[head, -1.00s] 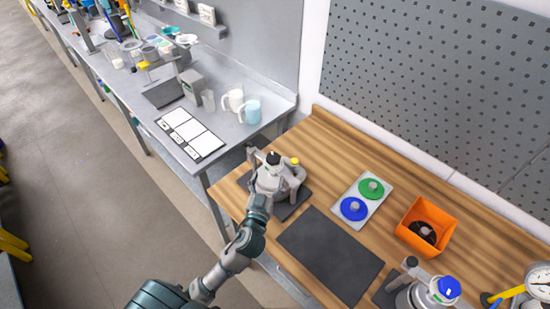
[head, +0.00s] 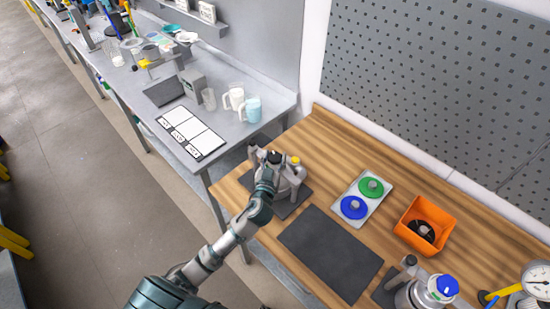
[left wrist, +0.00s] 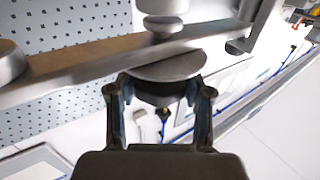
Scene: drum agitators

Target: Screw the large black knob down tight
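The black knob (head: 274,156) sits on top of a pale grey agitator fixture (head: 290,178), which stands on a dark mat near the left end of the wooden bench. My left gripper (head: 268,175) is at the near side of this fixture, close below the knob. In the left wrist view, two apart fingers (left wrist: 160,98) flank a dark round part (left wrist: 158,90) under a shiny grey disc. They look open around it, and firm contact cannot be made out. My right gripper is not in view.
A dark mat (head: 330,255) lies bare at the front. A tray with a green disc (head: 370,187) and a blue disc (head: 353,208) lies behind it. An orange bin (head: 447,219) and a blue-capped device (head: 446,286) stand to the right. Mugs stand on the grey bench.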

